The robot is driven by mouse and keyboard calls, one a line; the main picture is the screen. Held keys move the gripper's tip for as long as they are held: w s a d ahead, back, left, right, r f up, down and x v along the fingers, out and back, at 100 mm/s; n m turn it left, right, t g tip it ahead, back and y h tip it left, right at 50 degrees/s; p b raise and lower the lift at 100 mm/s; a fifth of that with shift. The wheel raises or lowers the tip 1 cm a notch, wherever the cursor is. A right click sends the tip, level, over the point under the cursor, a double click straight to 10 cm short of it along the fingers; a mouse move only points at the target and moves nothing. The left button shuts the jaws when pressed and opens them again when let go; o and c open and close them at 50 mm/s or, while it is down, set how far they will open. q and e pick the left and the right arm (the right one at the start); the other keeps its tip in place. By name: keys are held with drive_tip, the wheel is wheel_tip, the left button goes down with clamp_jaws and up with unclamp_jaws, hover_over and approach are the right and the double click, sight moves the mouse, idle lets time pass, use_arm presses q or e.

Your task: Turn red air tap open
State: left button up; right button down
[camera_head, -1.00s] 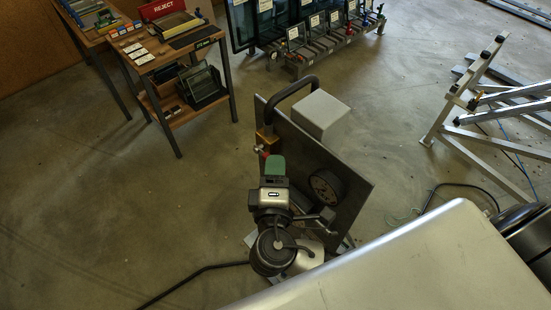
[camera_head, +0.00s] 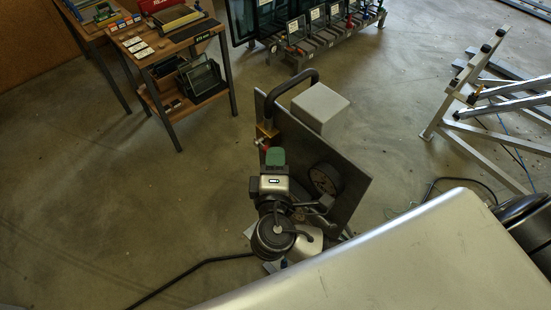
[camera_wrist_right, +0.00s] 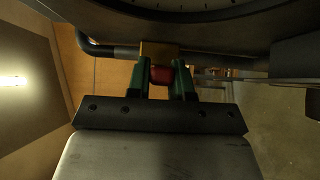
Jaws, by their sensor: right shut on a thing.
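The red air tap (camera_head: 263,144) sits by a brass block (camera_head: 267,131) at the upper left edge of a dark upright panel (camera_head: 345,175). In the right wrist view the red tap (camera_wrist_right: 161,75) shows between the green fingers, just below the brass block (camera_wrist_right: 158,53). My right gripper (camera_head: 275,156) is at the tap, and it also shows in the right wrist view (camera_wrist_right: 163,72). It is shut on the red tap. The head view hides most of the grip. My left gripper is not in view.
A wooden bench (camera_head: 170,52) stands at the back left and a metal trestle (camera_head: 470,90) at the right. The floor at left is clear.

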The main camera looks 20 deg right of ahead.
drive_tip(key=shift+a+r+n+g+y, duration=0.1)
drive_tip(key=shift+r+n+g+y, duration=0.2)
drive_tip(key=shift+r+n+g, duration=0.55)
drive_tip(key=shift+w+a+r+n+g, duration=0.1)
drive_tip(key=shift+w+r+n+g, duration=0.15)
drive_tip(key=shift+r+n+g, duration=0.45)
drive_tip(key=shift+w+a+r+n+g, duration=0.2)
drive_tip(key=shift+n+g, duration=0.25)
drive_tip(key=shift+g, duration=0.5)
drive_tip(key=shift+w+d, duration=0.1)
drive_tip(key=shift+d, duration=0.05)
drive_tip(key=c, duration=1)
unclamp_jaws()
